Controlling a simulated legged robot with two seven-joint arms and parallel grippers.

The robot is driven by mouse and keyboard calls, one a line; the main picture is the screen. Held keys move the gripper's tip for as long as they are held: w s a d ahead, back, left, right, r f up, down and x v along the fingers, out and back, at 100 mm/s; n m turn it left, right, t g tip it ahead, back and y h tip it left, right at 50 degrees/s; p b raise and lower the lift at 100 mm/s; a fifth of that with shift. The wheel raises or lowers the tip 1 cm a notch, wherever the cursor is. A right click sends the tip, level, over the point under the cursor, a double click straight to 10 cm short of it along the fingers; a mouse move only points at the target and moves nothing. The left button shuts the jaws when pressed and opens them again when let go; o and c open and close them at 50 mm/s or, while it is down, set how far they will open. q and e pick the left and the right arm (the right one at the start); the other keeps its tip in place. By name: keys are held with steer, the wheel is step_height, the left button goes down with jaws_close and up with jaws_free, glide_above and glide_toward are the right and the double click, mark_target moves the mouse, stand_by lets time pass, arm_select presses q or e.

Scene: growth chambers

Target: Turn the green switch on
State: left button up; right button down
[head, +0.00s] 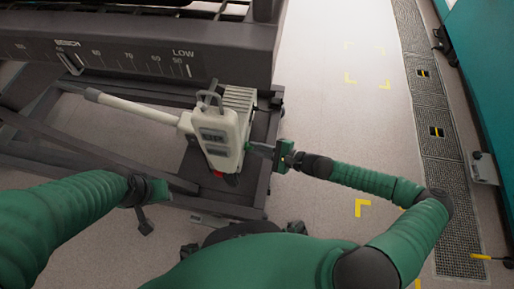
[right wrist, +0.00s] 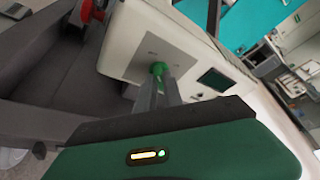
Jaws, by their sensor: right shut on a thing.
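The green switch (right wrist: 159,69) sits on a light grey panel (right wrist: 130,46) on the side of a white pump-like machine. My right gripper (right wrist: 157,80) is shut on the green switch, its fingertips closed around the knob. In the head view the white machine (head: 218,135) stands on a dark frame, and my right gripper (head: 250,148) reaches its right side. The switch is barely visible there. My left gripper (head: 143,213) hangs empty at the lower left, away from the machine; its jaw state is unclear.
A dark rack (head: 130,45) with a scale stands behind. The floor (head: 320,90) to the right is clear.

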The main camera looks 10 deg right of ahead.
steer(key=shift+s, duration=0.1)
steer(key=shift+w+d+f+m+g+y+p, duration=0.2)
steer(key=shift+m+g+y+p, duration=0.4)
steer(key=shift+m+g, duration=1.05)
steer(key=shift+w+d+r+m+g+y+p, duration=0.1)
steer(key=shift+w+m+g+y+p, duration=0.5)
steer(key=shift+m, duration=1.9)
steer(key=shift+d+f+m+g+y+p, duration=0.1)
steer(key=shift+m+g+y+p, duration=0.4)
steer(key=shift+m+g, duration=1.3)
steer(key=shift+r+m+t, duration=0.15)
steer(key=shift+m+t, duration=0.1)
steer(key=shift+m, duration=0.1)
steer(key=c, duration=1.5)
jaws_free()
